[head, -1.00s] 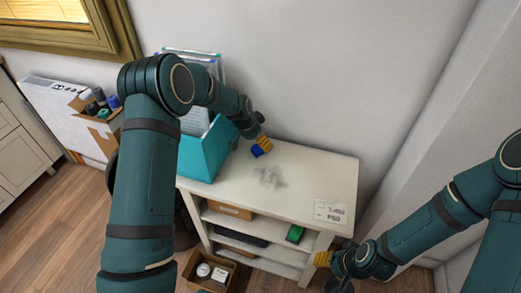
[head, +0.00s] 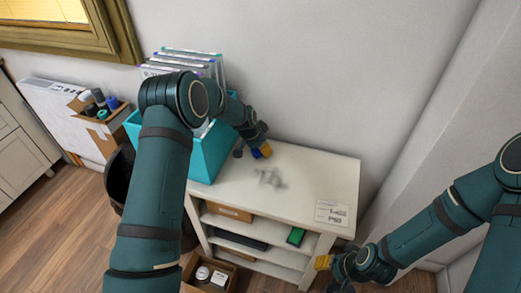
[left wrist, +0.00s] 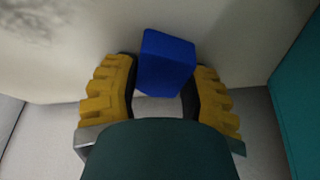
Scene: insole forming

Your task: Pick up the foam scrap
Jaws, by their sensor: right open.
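The foam scrap, a small blue block (head: 256,153), lies on the white shelf top near the teal bin. In the left wrist view the foam scrap (left wrist: 166,62) sits between the two yellow fingers of my left gripper (left wrist: 166,85). The fingers stand apart on either side of it, very close to its sides; firm contact does not show. In the head view my left gripper (head: 262,151) is low over the shelf top, partly hidden by its own arm. My right gripper (head: 328,270) is open and empty at the shelf's front right corner.
The teal bin (head: 212,152) with upright sheets stands left of the foam scrap. A grey smudge (head: 270,178) and a white printed card (head: 331,212) are on the white shelf unit (head: 300,175). The wall is close behind. The shelf top's middle right is clear.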

